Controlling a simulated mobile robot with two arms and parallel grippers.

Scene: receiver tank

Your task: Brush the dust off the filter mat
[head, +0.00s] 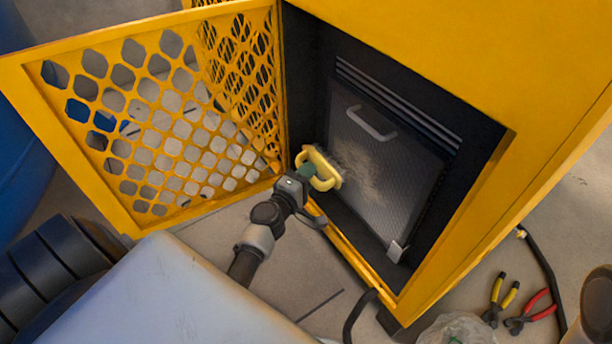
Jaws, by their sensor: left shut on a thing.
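The filter mat (385,175) is a grey mesh panel with a handle, set upright inside the open yellow cabinet. A pale patch of dust (360,168) lies on its left and middle part. My left gripper (306,177) is shut on the yellow brush (322,164) by its handle, at the left edge of the mat. The brush head is beside the dust; I cannot tell whether it touches the mat. My right gripper is not in view.
The perforated yellow door (90,62) stands open on the left. A grey clip (397,250) sits at the mat's lower corner. Pliers with yellow handles (501,297), pliers with red handles (530,313), a clear bag (457,330) and a black hose (545,275) lie on the floor at lower right.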

